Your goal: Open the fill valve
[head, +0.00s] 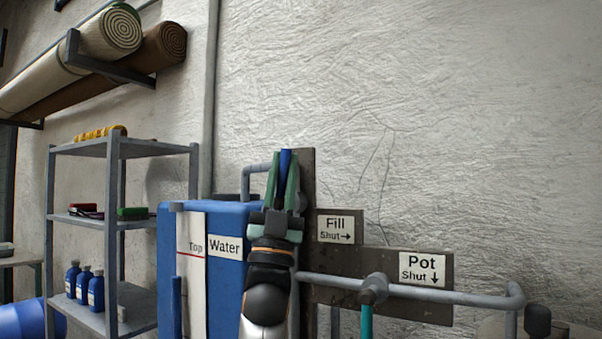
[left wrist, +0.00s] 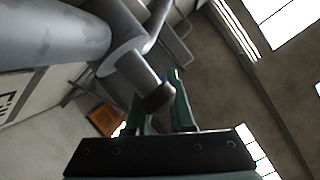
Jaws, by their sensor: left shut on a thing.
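The fill valve's blue lever (head: 285,160) stands upright on the dark backing board, left of the Fill sign (head: 336,229), whose "Shut" arrow points right. My left gripper (head: 284,182) reaches up from below, its green fingers on both sides of the lever, shut on it. It hides the lever's lower part and the valve body. In the left wrist view, my left gripper (left wrist: 157,100) shows close below grey pipework (left wrist: 60,42), with a dark-ended stub between the fingers. My right gripper is in neither view.
The pot valve's teal lever (head: 366,322) hangs down under the grey pipe (head: 450,297), near the Pot sign (head: 422,268). A blue water tank (head: 225,285) stands close left of my arm. A shelf (head: 115,148) with bottles is further left. Wall space at upper right is bare.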

